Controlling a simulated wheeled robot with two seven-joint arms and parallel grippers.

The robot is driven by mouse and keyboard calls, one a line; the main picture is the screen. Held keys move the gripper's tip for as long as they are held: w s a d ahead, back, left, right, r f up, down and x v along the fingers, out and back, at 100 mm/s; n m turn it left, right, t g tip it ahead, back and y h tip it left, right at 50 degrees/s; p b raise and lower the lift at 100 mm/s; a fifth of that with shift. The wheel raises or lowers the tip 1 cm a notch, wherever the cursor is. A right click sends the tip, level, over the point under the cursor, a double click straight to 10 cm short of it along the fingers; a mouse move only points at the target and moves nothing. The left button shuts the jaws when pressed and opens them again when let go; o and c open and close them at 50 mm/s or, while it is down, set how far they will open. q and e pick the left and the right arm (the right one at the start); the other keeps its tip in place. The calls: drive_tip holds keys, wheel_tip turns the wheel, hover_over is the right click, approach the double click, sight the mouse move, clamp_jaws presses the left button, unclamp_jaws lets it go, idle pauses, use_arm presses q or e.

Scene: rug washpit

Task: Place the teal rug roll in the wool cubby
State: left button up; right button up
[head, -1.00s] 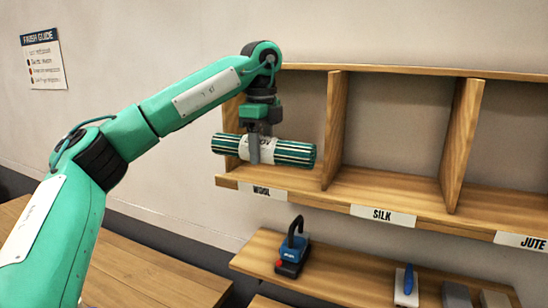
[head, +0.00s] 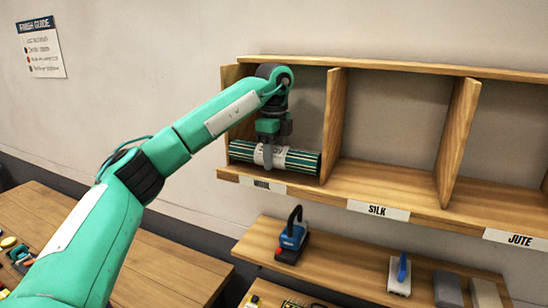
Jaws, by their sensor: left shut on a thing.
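The teal rug roll (head: 300,161), striped with a white band, lies horizontally inside the wool cubby (head: 308,105), the leftmost compartment, above its WOOL label (head: 262,185). It is low, near the cubby floor; I cannot tell whether it touches the floor. My left gripper (head: 268,158) points down and is shut on the middle of the roll. Part of the roll's middle is hidden behind the finger. My right gripper is not in view.
The silk cubby (head: 395,125) and jute cubby (head: 507,140) stand empty to the right. A lower shelf (head: 340,268) holds a blue tool (head: 292,238), a blue-handled brush (head: 400,275) and grey blocks. A wooden table (head: 165,260) is at lower left.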

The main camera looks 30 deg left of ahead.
use_arm(q)
drive_tip(key=shift+f, duration=0.4)
drive_tip(key=shift+w+p, duration=0.15)
drive_tip(key=shift+p, duration=0.55)
drive_tip(key=shift+a+f, duration=0.15)
drive_tip(key=shift+f, duration=0.25)
drive_tip(key=shift+f, duration=0.2)
drive_tip(key=o, duration=1.1)
drive_tip(key=shift+r, duration=0.1)
